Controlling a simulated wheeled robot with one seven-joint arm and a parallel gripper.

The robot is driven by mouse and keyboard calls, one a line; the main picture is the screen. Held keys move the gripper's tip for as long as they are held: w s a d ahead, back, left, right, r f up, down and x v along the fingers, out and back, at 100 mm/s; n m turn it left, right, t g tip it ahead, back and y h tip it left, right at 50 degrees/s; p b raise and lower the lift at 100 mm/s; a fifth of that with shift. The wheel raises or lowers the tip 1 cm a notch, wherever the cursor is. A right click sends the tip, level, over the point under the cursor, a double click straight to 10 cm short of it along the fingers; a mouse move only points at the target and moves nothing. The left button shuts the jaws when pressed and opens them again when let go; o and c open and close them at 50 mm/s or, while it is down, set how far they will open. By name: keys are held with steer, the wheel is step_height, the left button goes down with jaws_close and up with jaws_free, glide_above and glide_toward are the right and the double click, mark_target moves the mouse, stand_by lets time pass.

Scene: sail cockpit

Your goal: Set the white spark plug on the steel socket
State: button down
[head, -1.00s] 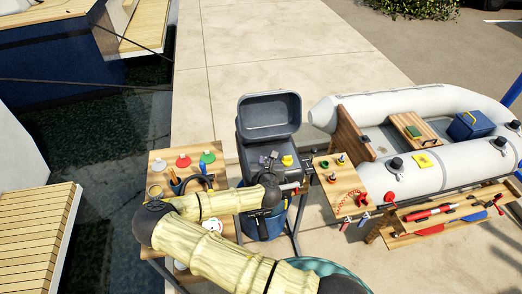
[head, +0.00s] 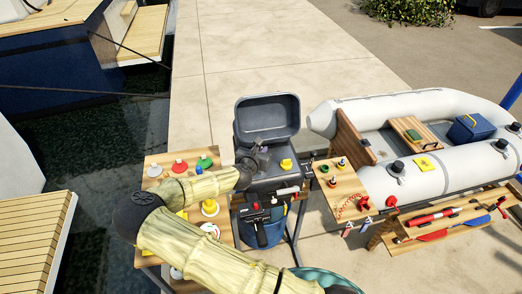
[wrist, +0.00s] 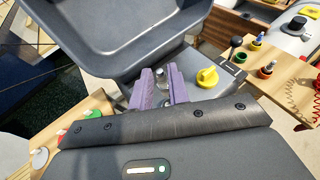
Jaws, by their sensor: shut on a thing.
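My gripper (wrist: 160,90) shows its two purple fingers in the wrist view, shut on a small pale, shiny piece (wrist: 160,74) that looks like the white spark plug. The fingers hide most of it. In the head view my gripper (head: 260,150) is over the grey open-lidded case (head: 267,120), left of a yellow knob. The plug is too small to make out there. I cannot pick out the steel socket for certain; the fingers may hide it.
The yellow knob (wrist: 207,77) stands close to the right of my fingers. The case's raised lid (wrist: 125,30) is behind them. A small wooden table (head: 338,190) at right holds several small colour-based pieces. A wooden table (head: 155,215) at left holds coloured discs. The grey inflatable boat (head: 430,110) is beyond.

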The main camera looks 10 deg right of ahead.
steer(key=shift+a+f+b, duration=0.15)
steer(key=shift+f+b, duration=1.85)
steer(key=shift+f, duration=0.85)
steer(key=shift+s+f+b, duration=0.1)
steer(key=shift+f+b, duration=0.25)
steer(key=shift+f, duration=0.2)
steer(key=c, duration=1.6)
jaws_free()
steer(key=shift+a, duration=0.1)
steer(key=p+v, duration=0.4)
steer(key=v, duration=0.7)
